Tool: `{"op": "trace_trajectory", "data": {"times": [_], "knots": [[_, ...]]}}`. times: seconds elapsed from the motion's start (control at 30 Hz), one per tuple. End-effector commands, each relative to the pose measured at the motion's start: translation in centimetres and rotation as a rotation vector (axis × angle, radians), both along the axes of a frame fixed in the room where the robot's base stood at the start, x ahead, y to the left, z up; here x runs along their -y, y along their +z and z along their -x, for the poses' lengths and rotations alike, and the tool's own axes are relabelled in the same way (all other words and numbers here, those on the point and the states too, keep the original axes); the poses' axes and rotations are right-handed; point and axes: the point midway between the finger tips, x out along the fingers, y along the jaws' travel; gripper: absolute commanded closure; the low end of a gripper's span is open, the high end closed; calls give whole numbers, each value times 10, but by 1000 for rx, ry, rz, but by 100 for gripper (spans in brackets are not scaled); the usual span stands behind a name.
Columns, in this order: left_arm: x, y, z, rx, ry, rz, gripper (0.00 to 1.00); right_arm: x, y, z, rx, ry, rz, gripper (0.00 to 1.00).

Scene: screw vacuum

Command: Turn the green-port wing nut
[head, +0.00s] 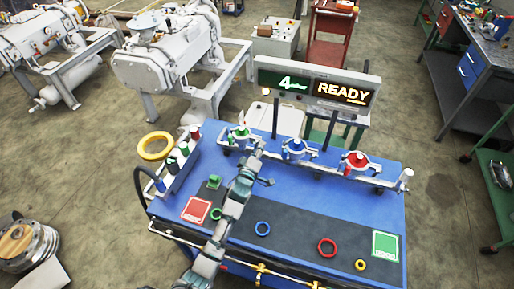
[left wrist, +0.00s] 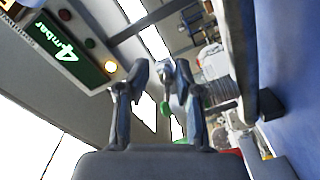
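The green port (head: 240,134) is the leftmost of three ports on the rail at the back of the blue table. Its wing nut is too small to make out clearly in the head view. My left gripper (head: 257,150) is close beside the green port, on its right and near side. In the left wrist view, the left gripper (left wrist: 158,78) has its two fingers apart. A small grey metal part (left wrist: 168,72) shows by the right fingertip, and a green piece (left wrist: 165,108) shows behind the fingers. I cannot tell whether the fingers touch anything. My right gripper is not in view.
The blue port (head: 295,149) and red port (head: 354,162) stand to the right along the rail. A display (head: 315,87) reading "4 mbar" and "READY" is above. A bottle rack (head: 180,165) and coloured rings (head: 327,248) are on the blue table (head: 340,205).

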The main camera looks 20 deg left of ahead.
Motion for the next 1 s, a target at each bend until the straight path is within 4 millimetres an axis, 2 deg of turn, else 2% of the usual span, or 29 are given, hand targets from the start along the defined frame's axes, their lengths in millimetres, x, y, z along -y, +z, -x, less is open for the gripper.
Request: {"op": "trace_trajectory", "data": {"times": [0.1, 0.27, 0.3, 0.4, 0.53, 0.67, 0.9, 1.0], "knots": [[-7, -1, -2, 2, -1, 6, 69, 14, -1, 4, -9, -4, 20, 60], [-15, -1, -1, 4, 1, 12, 69, 14, -1, 7, -11, -1, 18, 60], [-16, -1, -1, 4, 1, 13, 79, 11, -2, 7, -10, -1, 15, 60], [-15, -2, -1, 2, 1, 12, 100, 1, -1, 7, -9, -2, 0, 60], [-11, -3, -1, -3, 4, 5, 100, -12, -1, 7, -8, 3, -17, 60], [-10, -4, -2, -7, 6, 2, 100, -15, -1, 7, -8, 1, -21, 60], [-8, -7, -1, -10, 1, 5, 100, 9, -1, 0, 0, 0, 11, 60], [-7, -6, -1, -10, -1, 6, 100, 12, -1, -3, 4, -2, 15, 60]]}}
